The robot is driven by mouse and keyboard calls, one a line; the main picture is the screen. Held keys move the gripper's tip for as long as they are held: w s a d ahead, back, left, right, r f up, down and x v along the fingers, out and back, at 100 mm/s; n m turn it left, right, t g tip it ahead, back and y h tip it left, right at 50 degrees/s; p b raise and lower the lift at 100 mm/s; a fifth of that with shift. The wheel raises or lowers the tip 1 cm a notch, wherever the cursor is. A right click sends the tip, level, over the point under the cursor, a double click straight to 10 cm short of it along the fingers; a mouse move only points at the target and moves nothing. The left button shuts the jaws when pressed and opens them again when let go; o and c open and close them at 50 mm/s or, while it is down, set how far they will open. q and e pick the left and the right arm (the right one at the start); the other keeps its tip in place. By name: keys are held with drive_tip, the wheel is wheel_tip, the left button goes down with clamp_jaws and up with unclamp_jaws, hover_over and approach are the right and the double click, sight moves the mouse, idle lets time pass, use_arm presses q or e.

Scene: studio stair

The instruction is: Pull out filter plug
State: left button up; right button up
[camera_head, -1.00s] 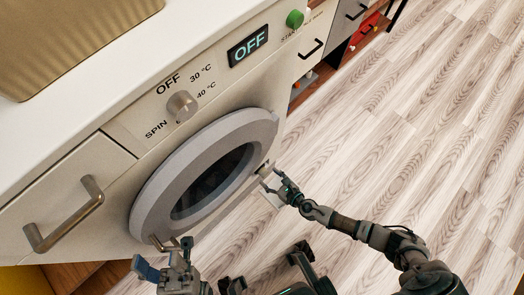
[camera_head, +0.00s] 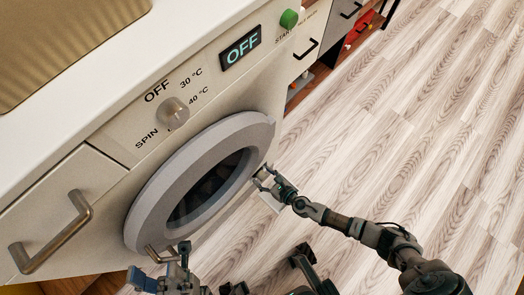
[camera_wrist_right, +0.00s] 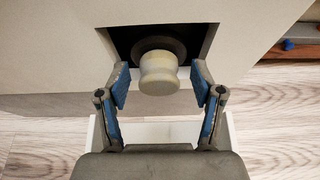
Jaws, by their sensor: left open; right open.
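The filter plug (camera_wrist_right: 159,73) is a pale rounded knob with a dark base, seated in a dark square recess at the bottom of the washing machine's front. In the right wrist view my open right gripper (camera_wrist_right: 160,84) has its blue-padded fingers on either side of the knob, with gaps on both sides. In the head view my right gripper (camera_head: 262,180) is at the machine's lower right, below the round door, and hides the plug. My left gripper (camera_head: 168,268) is open and empty near the door's lower edge.
The washing machine's round door (camera_head: 200,185) is shut, with a handle (camera_head: 160,256) at its lower edge. A pale flap or tray (camera_wrist_right: 160,132) lies below the recess. A drawer handle (camera_head: 50,235) sticks out at left. Wooden floor (camera_head: 410,150) is free at right.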

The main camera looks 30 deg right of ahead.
idle(0.7)
clamp_jaws()
drive_tip(key=shift+s+d+f, duration=0.1)
drive_tip(key=shift+s+d, duration=0.2)
drive_tip(key=shift+s, duration=0.6)
drive_tip(key=shift+s+d+r, duration=0.1)
drive_tip(key=shift+s+d, duration=0.25)
drive_tip(key=shift+s, duration=0.6)
drive_tip(key=shift+s+d+f, duration=0.1)
drive_tip(key=shift+s+d, duration=0.2)
drive_tip(key=shift+s, duration=0.7)
